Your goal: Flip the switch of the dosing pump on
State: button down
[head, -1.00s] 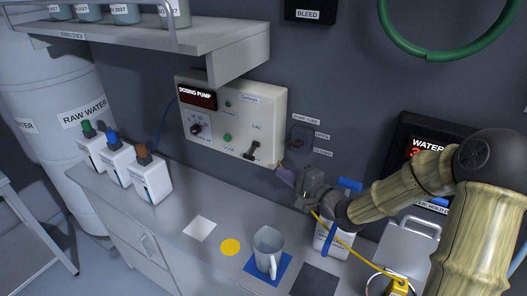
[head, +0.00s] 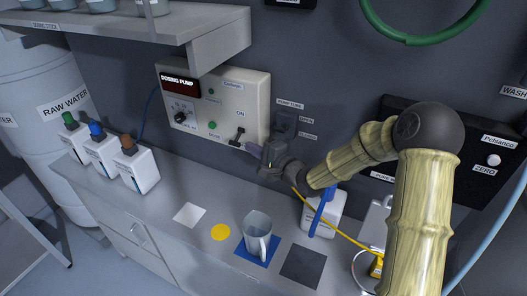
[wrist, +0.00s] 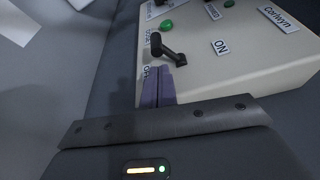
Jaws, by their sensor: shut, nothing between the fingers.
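The dosing pump (head: 222,100) is a cream panel box on the back wall, with a dark display and green lamps. Its switch (head: 238,136) is a black lever at the lower right, under the ON label. In the wrist view the switch (wrist: 170,50) has its knob pointing away from the ON label (wrist: 221,46), towards the partly hidden OFF label (wrist: 147,78). My gripper (head: 248,148) is shut and empty, just to the lower right of the switch. In the wrist view its purple fingers (wrist: 168,78) end close beside the lever; I cannot tell whether they touch it.
A dark wall fitting (head: 284,124) with labels sits right of the pump. A grey mug (head: 257,232) stands on a blue square on the counter. White bottles with coloured caps (head: 137,166) stand at left. A white container (head: 322,213) stands below my arm.

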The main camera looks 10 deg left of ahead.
jog(key=x, duration=0.3)
jog(key=shift+p, duration=0.3)
jog(key=shift+r+m+p, duration=0.15)
jog(key=shift+m+p, duration=0.25)
jog(key=shift+p, duration=0.35)
jog(key=shift+s+a+r+m+p, duration=0.1)
jog(key=shift+s+r+m+p, duration=0.15)
jog(key=shift+p, duration=0.35)
jog(key=r+m+p, duration=0.1)
jog(key=p, duration=0.1)
jog(key=m+g+p, duration=0.1)
jog(key=p, duration=0.1)
jog(key=shift+s+r+m+g+h, duration=0.1)
jog(key=shift+r+m+g+h, duration=0.2)
jog(key=shift+r, duration=0.1)
jog(key=shift+a+r, duration=0.15)
jog(key=shift+r, duration=0.2)
dwell(1.3)
